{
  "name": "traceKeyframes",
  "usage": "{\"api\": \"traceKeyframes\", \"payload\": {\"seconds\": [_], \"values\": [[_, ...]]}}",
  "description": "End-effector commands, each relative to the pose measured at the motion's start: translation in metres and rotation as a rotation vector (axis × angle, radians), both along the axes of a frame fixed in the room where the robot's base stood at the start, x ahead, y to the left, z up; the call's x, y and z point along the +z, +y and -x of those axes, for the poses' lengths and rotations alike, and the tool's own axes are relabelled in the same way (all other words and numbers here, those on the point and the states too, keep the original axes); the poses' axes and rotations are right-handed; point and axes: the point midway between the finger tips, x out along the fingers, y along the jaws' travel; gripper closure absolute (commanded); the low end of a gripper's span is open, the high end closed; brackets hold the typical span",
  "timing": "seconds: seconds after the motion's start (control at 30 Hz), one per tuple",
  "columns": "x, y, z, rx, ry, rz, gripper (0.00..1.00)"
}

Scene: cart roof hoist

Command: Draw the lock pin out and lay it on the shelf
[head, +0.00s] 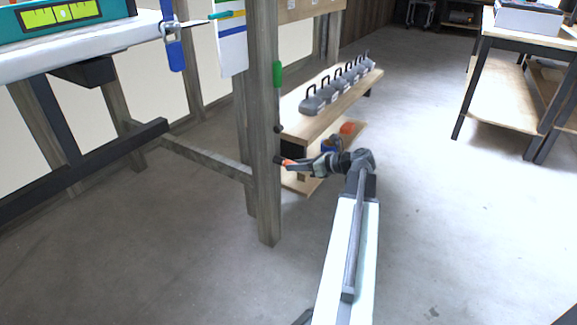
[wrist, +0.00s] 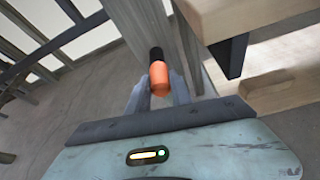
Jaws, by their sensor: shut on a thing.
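The lock pin (wrist: 158,74) has an orange grip and a black end. My gripper (wrist: 160,90) is shut on it, one finger on each side of the orange part. In the head view, my gripper (head: 293,165) is beside the wooden post (head: 265,205), and the pin's dark end meets the post's outline. I cannot tell how much of the pin, if any, is inside the post. A low wooden shelf (head: 292,123) stands just behind and right of the post. Its near edge shows at the upper right of the wrist view (wrist: 225,20).
Several grey weights with black handles (head: 335,83) stand in a row on the shelf's top. Orange and blue items (head: 332,145) sit on its lower board. A green grip (head: 277,74) hangs on the post. The floor (head: 440,210) at the right is clear.

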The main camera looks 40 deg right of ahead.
Motion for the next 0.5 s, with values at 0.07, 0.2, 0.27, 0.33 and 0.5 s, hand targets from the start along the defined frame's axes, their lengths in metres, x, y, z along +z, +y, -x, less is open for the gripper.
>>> {"api": "traceKeyframes", "payload": {"seconds": [0.07, 0.2, 0.27, 0.33, 0.5], "values": [[0.000, -0.001, 0.003, 0.000, 0.000, 0.000, 1.00], [0.000, -0.002, 0.009, 0.001, 0.000, 0.000, 1.00], [0.000, -0.002, 0.012, 0.001, 0.000, 0.000, 1.00], [0.000, -0.003, 0.015, 0.001, 0.000, 0.000, 1.00], [0.000, -0.005, 0.023, 0.001, 0.000, 0.000, 1.00]]}}
